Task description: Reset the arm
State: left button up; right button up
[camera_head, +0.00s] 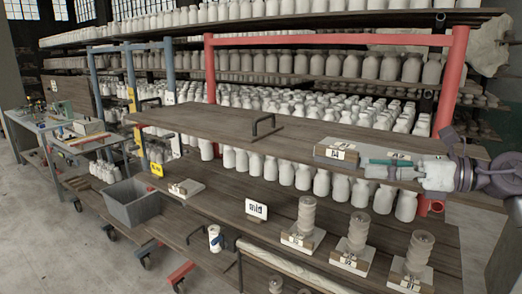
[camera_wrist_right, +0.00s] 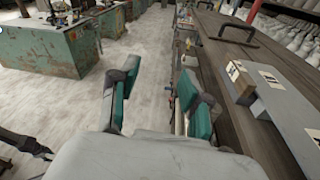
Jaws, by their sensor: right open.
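My right gripper (camera_head: 368,166) reaches in from the right edge in the head view, over the right part of the upper wooden shelf board (camera_head: 230,128). It points left, beside a small wooden block with a white label (camera_head: 337,153) on that board. In the right wrist view my right gripper (camera_wrist_right: 160,72) shows two teal-padded fingers spread apart with nothing between them. Pale floor shows between and beyond the fingers. The wooden board (camera_wrist_right: 235,52) runs along the right of that view. My left gripper is not in view.
Stacks of clay discs (camera_head: 357,232) stand on the lower shelf below my gripper. A grey bin (camera_head: 132,202) and a "mid" sign (camera_head: 256,209) are farther left. Rows of white bottles fill the shelves behind. A red post (camera_head: 450,80) rises near my arm. Open floor lies left.

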jog(key=a+f+m+t+y, duration=0.3)
jog(key=a+m+t, duration=0.35)
jog(key=m, duration=0.35)
jog(key=s+d+f+m+t+h, duration=0.1)
jog(key=s+d+f+m+h, duration=0.15)
jog(key=f+m+h, duration=0.5)
jog(key=s+d+f+m+h, duration=0.25)
jog(key=f+m+h, duration=0.25)
jog(key=f+m, duration=0.45)
jog(key=s+d+f+m+t+h, duration=0.1)
jog(key=d+f+m+h, duration=0.2)
jog(key=f+m+h, duration=0.55)
jog(key=s+a+f+m+g+y, duration=0.2)
jog(key=s+f+m+g, duration=0.2)
jog(key=s+f+g, duration=0.65)
jog(key=s+a+f+m+g+y, duration=0.25)
jog(key=s+f+m, duration=0.35)
jog(key=s, duration=1)
notch_tip(320, 180, down, 26)
jog(key=s+n+g, duration=0.1)
jog(key=n, duration=0.1)
jog(key=s+d+f, duration=0.1)
jog(key=s+f, duration=0.7)
jog(key=s+d+f+g, duration=0.1)
jog(key=s+d+f, duration=0.1)
jog(key=s+f, duration=0.6)
jog(key=shift+s+d+f+h, duration=0.15)
jog(key=shift+s+d+h, duration=0.15)
jog(key=shift+s+h, duration=0.15)
